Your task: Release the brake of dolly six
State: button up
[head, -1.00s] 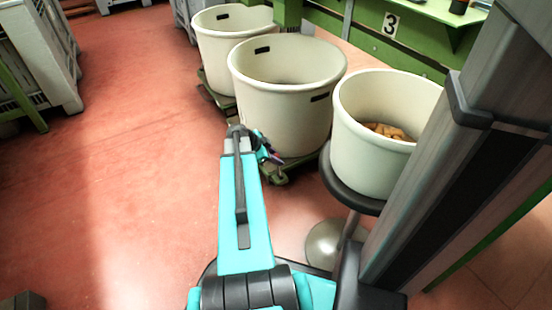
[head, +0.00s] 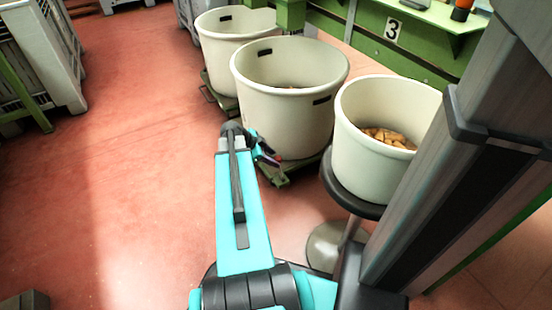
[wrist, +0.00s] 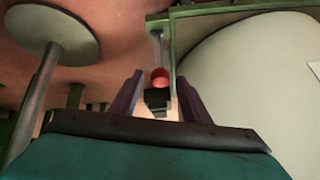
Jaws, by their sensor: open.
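A red ball knob (wrist: 160,77) on a thin pale lever shows in the wrist view, beside a green dolly frame (wrist: 245,9). My gripper (wrist: 158,103) is open, with one dark purple finger on either side of the picture's middle. The knob appears between the fingers and farther off; I see no contact. In the head view my gripper (head: 266,153) is at the near side of the green dolly (head: 280,179) under the middle cream tub (head: 285,120). The knob is too small to make out there. No number on the dolly is readable.
A cream tub of cork pieces (head: 385,165) stands on a round black stand (head: 350,200) at the right, close to my arm. Another tub (head: 222,60) stands behind. A green bench marked 3 (head: 420,45) is at the back.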

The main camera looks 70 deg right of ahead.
jog(key=p+v, duration=0.2)
jog(key=v, duration=0.7)
jog(key=shift+p, duration=0.3)
jog(key=shift+w, duration=0.1)
jog(key=w+a+f+n+t+y, duration=0.1)
jog(key=w+a+f+n, duration=0.45)
jog(key=a, duration=0.35)
jog(key=w+a+f+n+y, duration=0.1)
jog(key=w+a+f+n, duration=0.3)
jog(key=a+f, duration=0.4)
jog(key=w+a+f+n+t+y, duration=0.1)
jog(key=w+a+f+n, duration=0.4)
jog(key=a, duration=0.6)
jog(key=s+a+f+n, duration=0.3)
jog(key=a+f+n, duration=0.1)
jog(key=a, duration=0.5)
jog(key=s+a+f+n+g+y, duration=0.1)
jog(key=s+a+f+n, duration=0.2)
jog(key=a+n, duration=0.3)
jog(key=s+a+f+n+y, duration=0.1)
jog(key=s+a+f+n, duration=0.3)
jog(key=a, duration=1)
jog(key=shift+f+n+g, duration=0.4)
jog(key=shift+f+n, duration=0.05)
jog(key=shift+n, duration=0.1)
